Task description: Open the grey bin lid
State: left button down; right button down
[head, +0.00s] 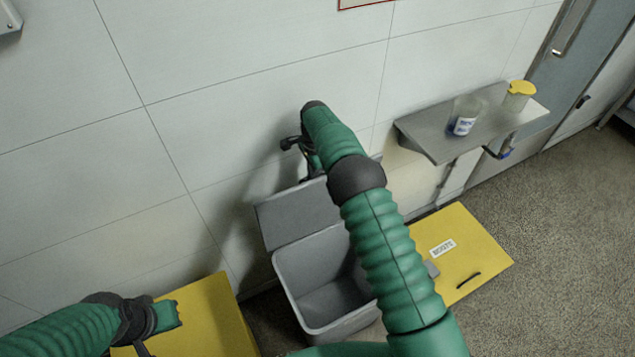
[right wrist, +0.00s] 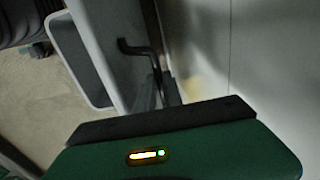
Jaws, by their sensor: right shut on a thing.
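The grey bin (head: 325,290) stands on the floor by the wall, and I see into its open top. Its grey lid (head: 290,215) is raised, tilted back toward the wall behind the bin. My right arm crosses over the bin. My right gripper (head: 312,168) is at the lid's upper edge, shut on the lid, with its fingertips partly hidden by the arm. In the right wrist view the dark fingers (right wrist: 155,75) are at the edge of the grey lid (right wrist: 105,35). My left gripper (head: 145,345) is low at the left, above a yellow bin, its fingers mostly out of view.
A yellow bin (head: 215,315) stands left of the grey one, and another yellow bin with a labelled lid (head: 470,240) stands right. A metal wall shelf (head: 440,145) holds a clear jar (head: 465,112) and a yellow-lidded container (head: 518,97). The floor at right is clear.

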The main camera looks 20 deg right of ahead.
pick_arm(q)
jog(key=shift+w+a+f, duration=0.1)
jog(key=shift+w+f, duration=0.1)
jog(key=shift+w, duration=0.1)
pick_arm(e)
jog(key=shift+w+f, duration=0.2)
jog(key=shift+w, duration=0.3)
jog(key=shift+w+f, duration=0.15)
jog(key=shift+w, duration=0.35)
jog(key=c, duration=1.8)
grip_release()
jog(key=o, duration=0.3)
jog(key=shift+w+d, duration=0.1)
jog(key=shift+w, duration=0.1)
pick_arm(q)
jog(key=shift+w+r+p, duration=0.1)
jog(key=shift+r+p, duration=0.5)
jog(key=shift+r, duration=0.05)
pick_arm(e)
jog(key=r, duration=1.6)
jog(key=shift+s+d+r, duration=0.1)
jog(key=shift+s+r, duration=0.3)
